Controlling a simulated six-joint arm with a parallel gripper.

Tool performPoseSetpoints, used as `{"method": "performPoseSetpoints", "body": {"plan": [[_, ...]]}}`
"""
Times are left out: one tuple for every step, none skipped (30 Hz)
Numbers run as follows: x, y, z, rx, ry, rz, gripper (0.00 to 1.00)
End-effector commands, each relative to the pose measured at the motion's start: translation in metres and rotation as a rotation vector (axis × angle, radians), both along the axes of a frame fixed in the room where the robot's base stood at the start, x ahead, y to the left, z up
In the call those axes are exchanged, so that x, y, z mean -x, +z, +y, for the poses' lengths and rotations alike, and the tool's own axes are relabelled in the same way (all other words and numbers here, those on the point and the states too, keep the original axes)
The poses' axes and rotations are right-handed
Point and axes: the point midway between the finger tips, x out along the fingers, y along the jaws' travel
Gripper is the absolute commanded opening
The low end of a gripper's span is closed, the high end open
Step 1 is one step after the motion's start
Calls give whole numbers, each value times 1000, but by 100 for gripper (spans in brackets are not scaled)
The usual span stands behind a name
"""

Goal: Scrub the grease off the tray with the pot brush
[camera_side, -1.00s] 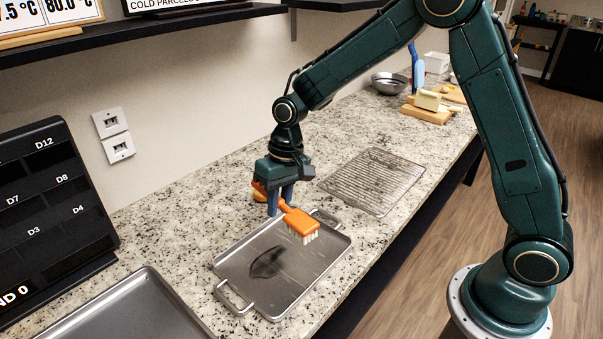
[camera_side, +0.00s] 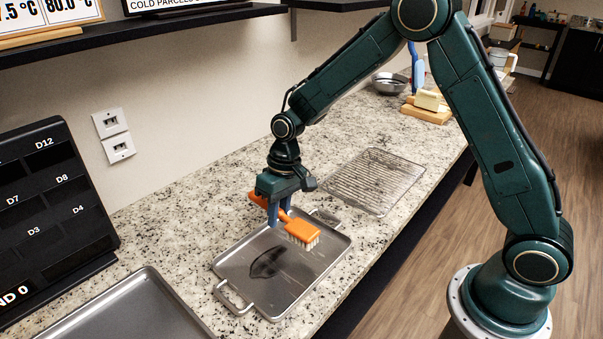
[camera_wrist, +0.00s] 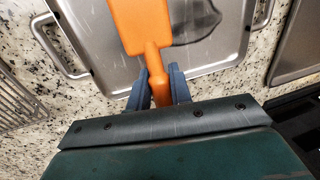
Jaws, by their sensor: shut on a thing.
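The orange pot brush (camera_side: 300,231) has pale bristles facing down. My gripper (camera_side: 279,214) is shut on its handle, and the head points toward the right of the tray in the side view. The metal tray (camera_side: 235,272) has a loop handle at each end and lies on the speckled counter. A dark grease smear (camera_side: 268,262) lies near its middle, left of the bristles. I cannot tell whether the bristles touch the tray. In the wrist view the brush (camera_wrist: 142,22) runs up from between my fingers, and the smear (camera_wrist: 197,22) shows to its right, partly cut off.
A wire rack (camera_side: 373,180) lies behind the tray. A second tray (camera_side: 125,310) is at the front left, near a black slotted panel (camera_side: 50,215). A metal bowl (camera_side: 389,82) and a wooden board (camera_side: 428,113) stand farther back.

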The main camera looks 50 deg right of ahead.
Motion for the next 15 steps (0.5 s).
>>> {"method": "performPoseSetpoints", "body": {"plan": [[0, -5, 0, 0, 0, 2, 0], [1, -8, 0, 1, 0, 3, 0], [1, -12, 0, 1, 0, 3, 0], [1, -14, 0, 1, -1, 2, 0], [1, -17, 0, 1, 0, 3, 0], [1, -21, 0, 1, 0, 3, 0], [1, -23, 0, 1, 0, 3, 0], [1, -26, 0, 1, 0, 3, 0], [1, -30, 0, 1, 0, 3, 0], [1, -33, 0, 1, 1, 3, 0], [1, -37, 0, 1, 0, 4, 0], [1, -43, 0, 1, 0, 4, 0], [-3, -44, 0, 1, 0, 1, 0], [-7, -42, 0, 0, 0, -2, 0], [-10, -43, 0, 1, 0, -1, 0]]}}
